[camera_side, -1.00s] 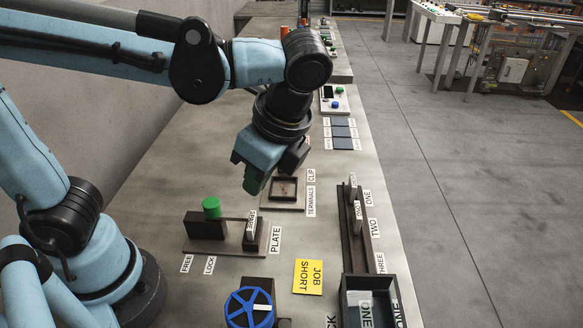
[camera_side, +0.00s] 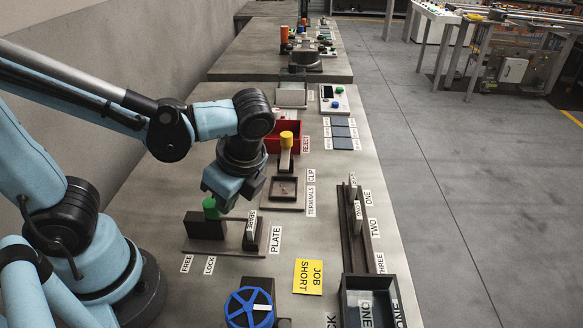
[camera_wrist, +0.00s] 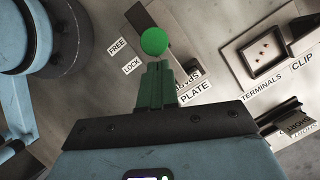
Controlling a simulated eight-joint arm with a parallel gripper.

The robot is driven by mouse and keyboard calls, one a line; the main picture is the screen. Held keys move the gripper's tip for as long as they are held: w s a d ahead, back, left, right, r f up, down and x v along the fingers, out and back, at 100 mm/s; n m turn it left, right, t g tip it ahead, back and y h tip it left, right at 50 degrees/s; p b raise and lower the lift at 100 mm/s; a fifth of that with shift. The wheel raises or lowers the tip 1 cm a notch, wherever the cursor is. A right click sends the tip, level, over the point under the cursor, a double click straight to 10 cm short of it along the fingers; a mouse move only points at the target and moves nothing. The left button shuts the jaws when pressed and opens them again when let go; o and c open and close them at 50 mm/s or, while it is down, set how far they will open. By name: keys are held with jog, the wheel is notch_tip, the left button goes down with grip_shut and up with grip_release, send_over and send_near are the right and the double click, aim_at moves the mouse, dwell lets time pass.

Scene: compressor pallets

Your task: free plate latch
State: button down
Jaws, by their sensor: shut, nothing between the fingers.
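The plate latch fixture has a dark base (camera_side: 200,246) with FREE and LOCK labels on its front left and a PLATE label at its right. A dark block (camera_side: 205,228) stands on its left part, with a green knob (camera_side: 210,207) on top. A labelled upright piece (camera_side: 251,225) stands at the right end. My gripper (camera_side: 226,210) is shut and empty, just right of the knob in the side view. In the wrist view, the shut green fingers (camera_wrist: 157,72) lie just below the round green knob (camera_wrist: 154,41). I cannot tell whether they touch it.
The clip tray (camera_side: 283,190) is behind the fixture, with a yellow-topped handle (camera_side: 287,140) and red reject bin (camera_side: 313,131) beyond. A blue wheel (camera_side: 249,308) stands in front. The yellow job card (camera_side: 308,276) and dark rail (camera_side: 351,230) are at right.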

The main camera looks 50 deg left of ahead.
jog(key=shift+a, duration=0.15)
jog(key=s+a, duration=0.3)
jog(key=shift+s+a, duration=0.25)
jog(key=shift+s, duration=0.1)
dwell(0.4)
jog(key=w+d+r, duration=0.2)
jog(key=d+r, duration=0.5)
jog(key=r, duration=0.2)
jog(key=shift+w+d+r, duration=0.15)
jog(key=shift+w+d, duration=0.05)
dwell(0.5)
